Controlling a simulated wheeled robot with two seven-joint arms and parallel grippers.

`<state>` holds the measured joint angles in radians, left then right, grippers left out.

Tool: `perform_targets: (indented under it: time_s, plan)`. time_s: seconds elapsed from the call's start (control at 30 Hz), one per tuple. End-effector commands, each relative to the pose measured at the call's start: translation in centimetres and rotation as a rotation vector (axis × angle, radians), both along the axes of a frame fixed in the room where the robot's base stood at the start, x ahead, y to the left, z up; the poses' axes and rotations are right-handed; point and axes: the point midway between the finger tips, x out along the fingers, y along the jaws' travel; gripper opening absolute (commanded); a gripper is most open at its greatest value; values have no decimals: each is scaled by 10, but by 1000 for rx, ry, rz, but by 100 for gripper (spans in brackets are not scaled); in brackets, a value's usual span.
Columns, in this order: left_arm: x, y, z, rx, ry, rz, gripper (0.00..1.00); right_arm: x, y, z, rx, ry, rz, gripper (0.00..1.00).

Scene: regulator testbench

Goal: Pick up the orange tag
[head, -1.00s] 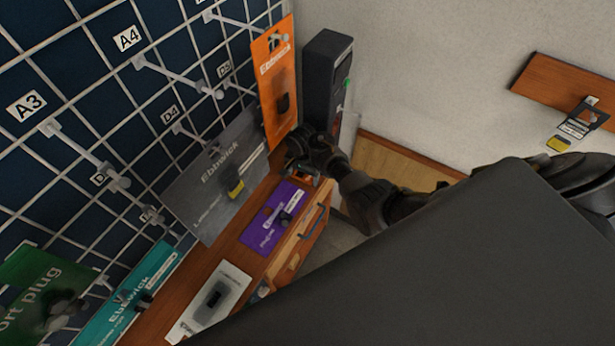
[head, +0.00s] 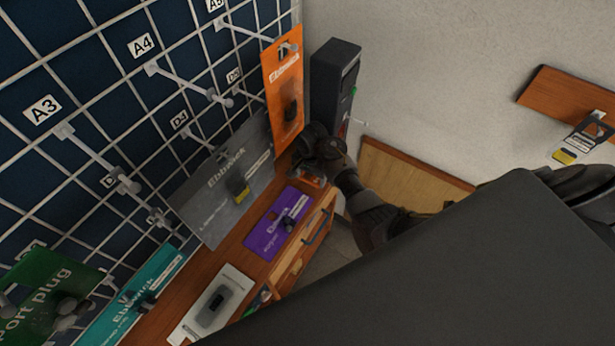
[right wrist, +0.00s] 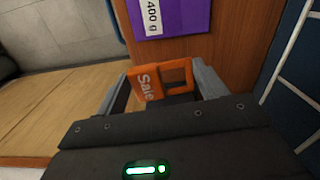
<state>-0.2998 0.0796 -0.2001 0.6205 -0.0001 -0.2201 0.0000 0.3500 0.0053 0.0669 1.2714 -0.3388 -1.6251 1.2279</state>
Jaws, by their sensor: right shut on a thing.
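The orange tag (right wrist: 146,84), with "Sale" on it and a rectangular opening, sits between the two fingers of my right gripper (right wrist: 164,88) in the right wrist view. My right gripper is shut on it. In the head view my right gripper (head: 316,163) is over the right end of the wooden shelf. Only a small orange part of the tag (head: 310,181) shows below it there, the rest being hidden by the gripper. My left gripper is not in view.
A purple package (head: 275,228) lies on the wooden top close by, also in the right wrist view (right wrist: 180,15). A tall orange package (head: 284,85) hangs on the grid wall beside a black box (head: 333,85). Grey, white and teal packages stand or lie further left.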

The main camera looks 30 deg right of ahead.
Motion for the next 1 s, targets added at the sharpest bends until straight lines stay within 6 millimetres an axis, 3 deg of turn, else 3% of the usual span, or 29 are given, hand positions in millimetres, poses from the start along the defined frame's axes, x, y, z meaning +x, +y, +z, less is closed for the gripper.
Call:
perform_targets:
  time_s: [0.23, 0.7, 1.0]
  plan:
    - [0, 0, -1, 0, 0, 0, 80, -32, 1, 37, 1, -4, 0, 49]
    - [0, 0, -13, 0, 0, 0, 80, -101, 1, 68, 1, -1, 1, 49]
    - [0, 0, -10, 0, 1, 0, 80, -119, 1, 77, 0, -1, 1, 49]
